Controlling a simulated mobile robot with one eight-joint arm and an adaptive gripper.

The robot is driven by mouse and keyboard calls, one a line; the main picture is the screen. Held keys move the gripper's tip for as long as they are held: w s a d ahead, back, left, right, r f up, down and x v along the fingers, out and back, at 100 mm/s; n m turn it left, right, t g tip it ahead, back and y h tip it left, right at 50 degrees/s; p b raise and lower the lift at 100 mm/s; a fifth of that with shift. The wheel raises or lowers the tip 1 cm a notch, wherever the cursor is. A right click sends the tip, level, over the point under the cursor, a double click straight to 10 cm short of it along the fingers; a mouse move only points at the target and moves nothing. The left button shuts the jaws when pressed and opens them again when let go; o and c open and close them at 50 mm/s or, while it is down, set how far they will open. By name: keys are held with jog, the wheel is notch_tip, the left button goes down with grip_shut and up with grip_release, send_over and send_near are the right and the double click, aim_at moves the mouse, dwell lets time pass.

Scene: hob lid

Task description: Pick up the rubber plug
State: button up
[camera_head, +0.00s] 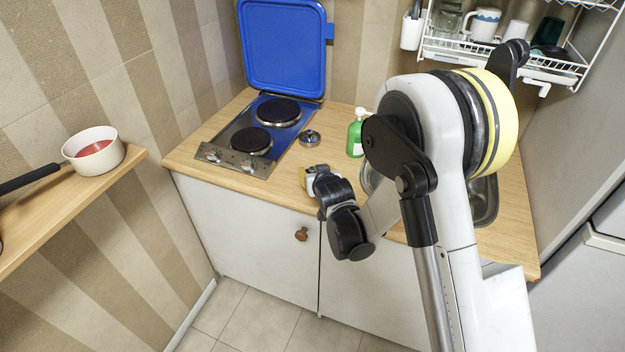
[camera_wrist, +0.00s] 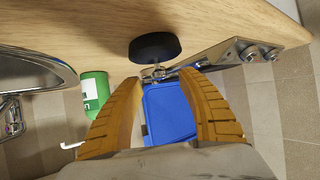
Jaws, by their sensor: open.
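The rubber plug (camera_head: 310,138) sits on the wooden counter, just right of the hob, and looks small and round. In the wrist view the plug (camera_wrist: 155,47) is a black disc with a metal fitting on it. My gripper (camera_head: 307,178) is low over the front of the counter, nearer the camera than the plug. In the wrist view its two yellow-brown fingers (camera_wrist: 160,82) are spread and empty. The plug lies beyond the fingertips, roughly in line with the gap, and I see no contact.
The hob (camera_head: 252,137) with its raised blue lid (camera_head: 284,48) is left of the plug. A dish rack (camera_head: 455,48) hangs above. A shelf with a pan (camera_head: 94,151) is at left.

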aim_at(313, 170)
jog(key=x, duration=0.3)
jog(key=shift+w+f+b, duration=0.25)
jog(key=shift+f+b, duration=0.05)
jog(key=shift+b, duration=0.05)
grip_shut()
jog(key=shift+r, duration=0.15)
